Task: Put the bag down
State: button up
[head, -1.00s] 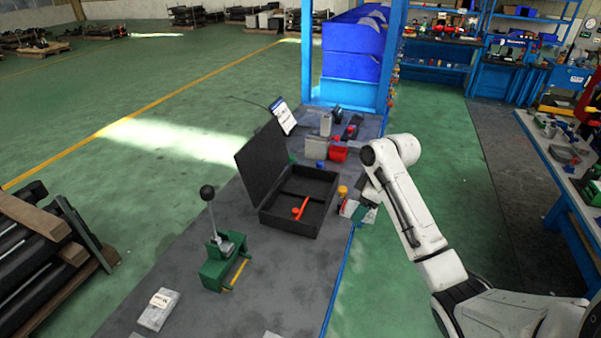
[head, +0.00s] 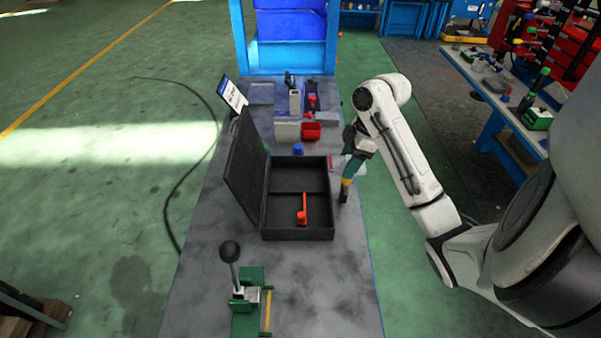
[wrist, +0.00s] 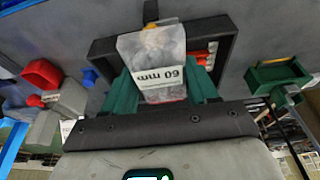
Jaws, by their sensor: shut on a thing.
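The bag (wrist: 152,50) is a clear, greyish plastic bag with a white "60 mm" label, seen upside down in the wrist view. My gripper (wrist: 163,85) is shut on it between its two green fingers. In the head view, my gripper (head: 352,166) is at the right edge of the grey table (head: 310,285), beside the open black case (head: 290,235). Only a small pale part of the bag (head: 337,163) shows there. I cannot tell its exact height above the table.
The case holds an orange-red tool (head: 302,212); its lid (head: 245,170) stands up on the left. A green lever press (head: 247,300) is in front. A red bin (head: 312,130) and grey boxes (head: 287,131) stand behind. A yellow-and-black item (head: 344,190) is close to my gripper.

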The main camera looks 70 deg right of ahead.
aim_at(336, 160)
jog(key=w, duration=0.1)
jog(key=w+f, duration=0.1)
jog(key=w, duration=0.1)
jog(key=shift+w+d+f, duration=0.25)
jog(key=shift+d+f, duration=0.1)
jog(key=w+d+f+b, duration=0.1)
jog(key=w+f+b, duration=0.3)
jog(key=w+b, duration=0.1)
jog(key=w+d+f+b, duration=0.1)
jog(key=w+f+b, duration=0.1)
jog(key=shift+w+d+f, duration=0.15)
jog(key=shift+w+d, duration=0.1)
jog(key=shift+d, duration=0.1)
jog(key=shift+w+d+f, duration=0.15)
jog(key=shift+w+f, duration=0.2)
jog(key=shift+f, duration=0.05)
jog(key=shift+s+p+x, duration=0.15)
jog(key=shift+p+x, duration=0.1)
jog(key=shift+x, duration=0.7)
jog(key=shift+s+p+x, duration=0.1)
jog(key=shift+p+x, duration=0.1)
jog(key=shift+x, duration=0.75)
jog(key=shift+d+f, duration=0.15)
jog(key=shift+d, duration=0.05)
jog(key=o, duration=1.3)
jog(key=shift+f, duration=0.1)
